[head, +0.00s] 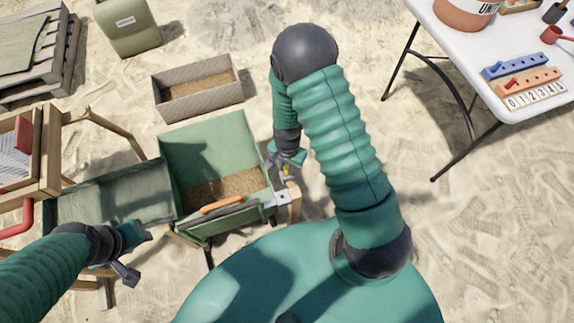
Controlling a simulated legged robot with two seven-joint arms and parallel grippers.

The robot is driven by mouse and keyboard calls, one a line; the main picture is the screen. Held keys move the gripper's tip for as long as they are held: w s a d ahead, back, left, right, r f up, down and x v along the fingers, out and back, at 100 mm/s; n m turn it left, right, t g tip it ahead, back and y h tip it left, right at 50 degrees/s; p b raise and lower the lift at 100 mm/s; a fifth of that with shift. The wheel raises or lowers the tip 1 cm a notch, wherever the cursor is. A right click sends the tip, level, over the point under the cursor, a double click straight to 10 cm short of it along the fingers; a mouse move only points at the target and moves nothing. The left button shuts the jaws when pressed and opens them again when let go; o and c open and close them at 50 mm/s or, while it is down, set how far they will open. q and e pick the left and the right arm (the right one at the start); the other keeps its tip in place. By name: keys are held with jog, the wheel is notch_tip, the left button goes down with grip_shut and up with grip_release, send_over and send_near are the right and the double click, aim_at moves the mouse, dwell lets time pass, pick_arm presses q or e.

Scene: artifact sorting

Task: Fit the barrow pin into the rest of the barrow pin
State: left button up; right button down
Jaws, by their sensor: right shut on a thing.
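My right gripper (287,168) hangs from the bent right arm, just outside the right side of the green barrow tray (208,150). It is shut on a small yellowish piece, apparently the barrow pin (287,173), mostly hidden by the fingers. A grey metal bracket (280,199) at the tray's near right corner, which looks like the rest, is just below the gripper in the picture. I see a gap between them, but cannot tell the height. My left gripper (136,256) is open and empty, near left of the tray.
An orange-handled tool (221,205) lies along the tray's near edge. A grey box (198,90) of soil stands behind. A white table (480,60) stands at far right. Sand between is clear.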

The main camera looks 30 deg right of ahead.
jog(key=shift+f, duration=0.25)
jog(key=c, duration=1.2)
grip_release()
jog(key=shift+o, duration=0.2)
notch_tip(320, 180, up, 17)
jog(key=p, duration=0.4)
jog(key=shift+f, duration=0.15)
